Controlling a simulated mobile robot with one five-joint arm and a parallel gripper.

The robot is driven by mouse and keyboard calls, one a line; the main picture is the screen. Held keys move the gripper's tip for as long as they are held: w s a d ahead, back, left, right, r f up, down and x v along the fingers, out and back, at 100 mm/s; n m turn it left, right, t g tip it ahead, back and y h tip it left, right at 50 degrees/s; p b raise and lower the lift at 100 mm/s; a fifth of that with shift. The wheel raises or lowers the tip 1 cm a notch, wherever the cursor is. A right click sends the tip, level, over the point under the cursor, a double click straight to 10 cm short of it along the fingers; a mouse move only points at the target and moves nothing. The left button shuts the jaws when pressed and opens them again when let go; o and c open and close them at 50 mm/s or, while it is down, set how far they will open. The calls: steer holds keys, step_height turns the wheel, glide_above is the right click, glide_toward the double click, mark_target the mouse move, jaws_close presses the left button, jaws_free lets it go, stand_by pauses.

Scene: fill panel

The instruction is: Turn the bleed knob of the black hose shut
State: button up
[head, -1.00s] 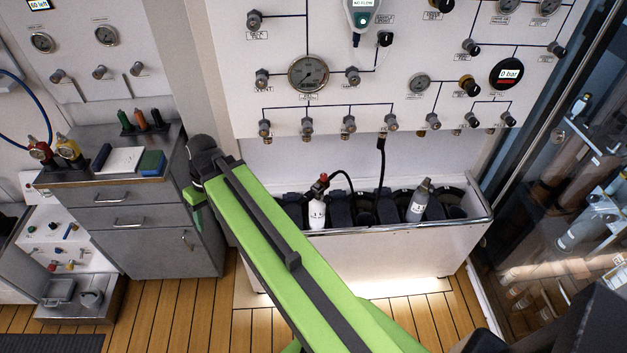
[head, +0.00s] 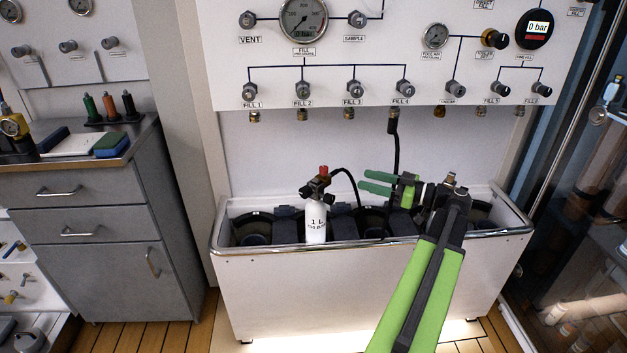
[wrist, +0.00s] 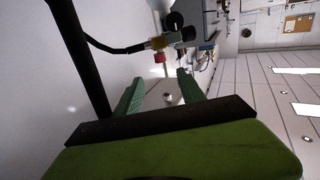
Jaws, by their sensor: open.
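The black hose (head: 397,155) hangs from the FILL 4 outlet, passes behind my gripper and loops to the valve of a white bottle (head: 316,222). A small red knob (head: 323,169) sits at the top of that valve, where the hose joins it. The wrist view shows the red knob (wrist: 159,57) by a brass fitting (wrist: 158,43) at the hose end, beyond my fingertips. My gripper (head: 365,181) is open and empty, its green fingers pointing left at the valve, a short gap to the right of it. How far the knob is turned cannot be told.
The bottle stands in a white trough (head: 350,246) with dark holders. The fill panel (head: 330,75) with gauges and valves is above. A grey cabinet (head: 100,220) is at left, a glass door at right. The hose hangs close to my gripper.

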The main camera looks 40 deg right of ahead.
mark_target(320, 168)
steer(key=x, duration=1.7)
steer(key=shift+w+a, duration=0.15)
steer(key=shift+w, duration=0.1)
steer(key=shift+c, duration=0.4)
jaws_close()
